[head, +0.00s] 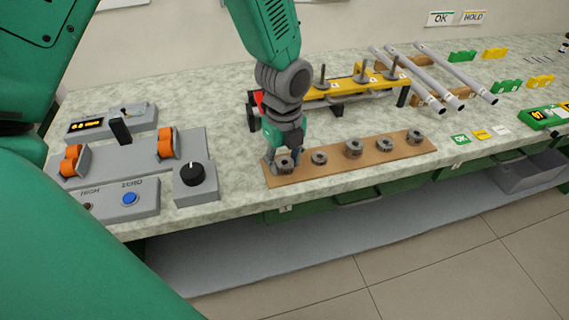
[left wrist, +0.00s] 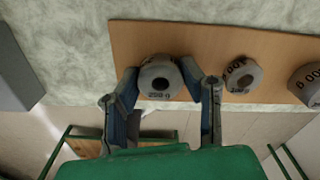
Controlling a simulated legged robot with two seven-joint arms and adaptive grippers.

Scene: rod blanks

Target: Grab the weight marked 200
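A brown wooden board (head: 330,173) on the bench holds a row of several grey ring-shaped weights. My left gripper (head: 283,158) points down over the leftmost weight (head: 285,167). In the left wrist view, this weight (left wrist: 160,78) lies between the two fingers of the gripper (left wrist: 161,72), one on each side and very close. Its small dark marking seems to read 200, but is blurred. The fingers look open around it, and the weight rests on the board. A second weight (left wrist: 242,74) sits to its right, with marking hard to read. My right gripper is not in view.
A grey control panel (head: 185,137) with orange switches and a black knob stands left of the board. Behind the board is a yellow rack (head: 345,86) with upright pegs. Grey rods (head: 455,70) lie at the back right. The bench's front edge is close to the board.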

